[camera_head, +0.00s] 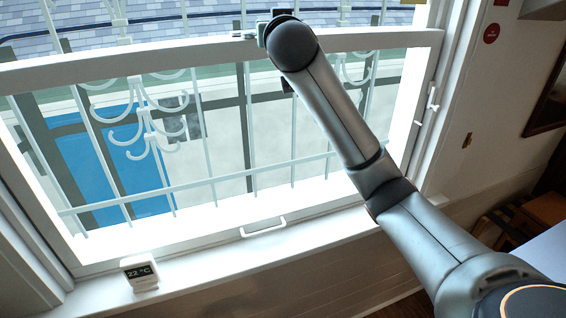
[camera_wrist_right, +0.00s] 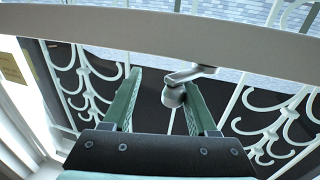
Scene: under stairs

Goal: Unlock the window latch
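The window latch (camera_wrist_right: 178,84) is a small grey metal lever with a rounded knob, under the white window rail (camera_wrist_right: 150,28) in the right wrist view. My right gripper (camera_wrist_right: 163,80) has its two green fingers spread apart. The latch knob is between them, close beside the right-hand finger; I cannot tell whether they touch. In the head view, my right arm reaches up to the window's upper rail (camera_head: 150,58). A small part of the latch (camera_head: 243,35) shows left of the gripper, which is mostly hidden behind my wrist. My left gripper is not in view.
White curled bars (camera_head: 150,125) stand behind the glass. A pull handle (camera_head: 263,228) is on the lower window rail. A small white display (camera_head: 140,273) reading 22 °C stands on the sill at left. The sill between them is clear.

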